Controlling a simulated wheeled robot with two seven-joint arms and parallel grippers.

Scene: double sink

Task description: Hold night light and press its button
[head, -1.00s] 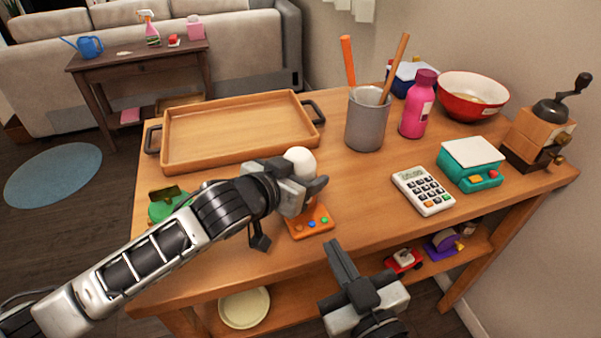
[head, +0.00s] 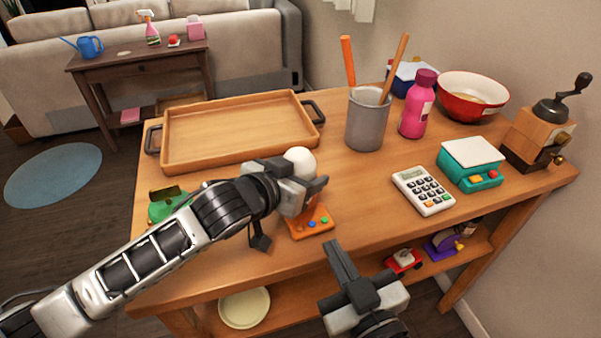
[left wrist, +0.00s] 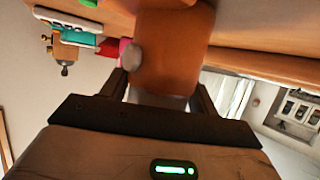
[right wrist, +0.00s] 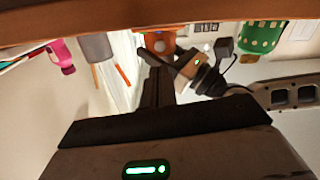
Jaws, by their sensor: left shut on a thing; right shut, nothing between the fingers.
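The night light has an orange base (head: 311,223) with small coloured buttons on its front and a white globe (head: 300,158) on top. It is upright on the front part of the wooden table. My left gripper (head: 304,188) is shut on it between base and globe, hiding its middle. In the left wrist view the orange body (left wrist: 172,45) with a grey knob fills the space beyond the fingers. My right gripper (head: 337,248) is shut and empty, in front of the table edge, below and right of the base and apart from it. It also shows shut in the right wrist view (right wrist: 156,72).
A wooden tray (head: 165,140) lies behind. A grey utensil cup (head: 366,122), pink bottle (head: 417,108), calculator (head: 423,190), teal scale (head: 470,165) and coffee grinder (head: 537,138) stand to the right. A green object (head: 166,205) is at left, partly behind my left arm.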

